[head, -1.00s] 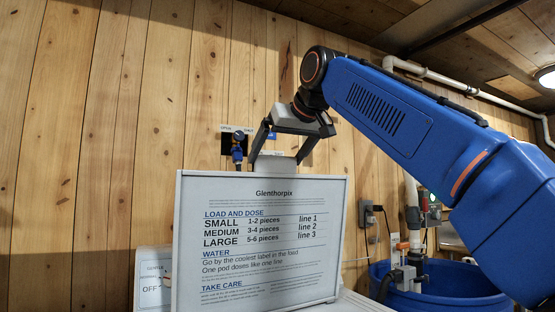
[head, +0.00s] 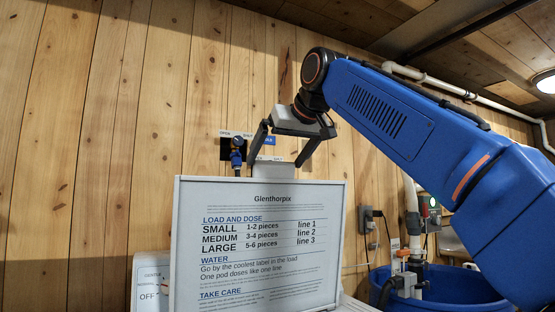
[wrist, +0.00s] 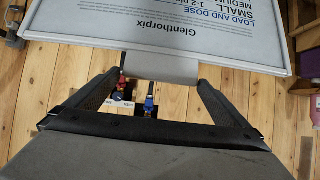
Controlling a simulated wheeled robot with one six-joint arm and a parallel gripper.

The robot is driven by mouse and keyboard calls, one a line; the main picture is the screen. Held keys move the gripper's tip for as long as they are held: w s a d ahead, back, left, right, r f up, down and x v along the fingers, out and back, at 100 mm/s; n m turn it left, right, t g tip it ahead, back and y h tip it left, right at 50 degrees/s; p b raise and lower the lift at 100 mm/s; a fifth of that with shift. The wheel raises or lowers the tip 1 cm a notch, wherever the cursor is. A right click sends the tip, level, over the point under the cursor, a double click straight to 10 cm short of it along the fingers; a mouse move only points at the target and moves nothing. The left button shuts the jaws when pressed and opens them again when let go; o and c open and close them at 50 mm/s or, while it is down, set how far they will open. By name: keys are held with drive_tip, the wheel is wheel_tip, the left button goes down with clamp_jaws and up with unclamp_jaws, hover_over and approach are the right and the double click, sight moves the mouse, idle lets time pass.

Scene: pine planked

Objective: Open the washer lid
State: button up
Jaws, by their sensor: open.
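The washer lid (head: 258,270) stands raised and nearly upright, with its white printed inner face and grey frame toward the head camera. A pale tab (head: 273,169) sticks up from its top edge. My gripper (head: 277,163) is open above the lid's top edge, its fingers pointing down with the tab between them. In the wrist view the lid (wrist: 160,30) appears upside down. There the tab (wrist: 148,68) lies between the spread fingers of my gripper (wrist: 158,80), with gaps on both sides. The drum opening is hidden.
Behind the lid are wall valves (head: 237,153) on the plank wall. A blue tub (head: 450,290) and white pipe with fittings (head: 409,215) stand at the right, with a wall outlet (head: 366,217) beside them.

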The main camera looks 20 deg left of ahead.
drive_tip(key=v, duration=1.7)
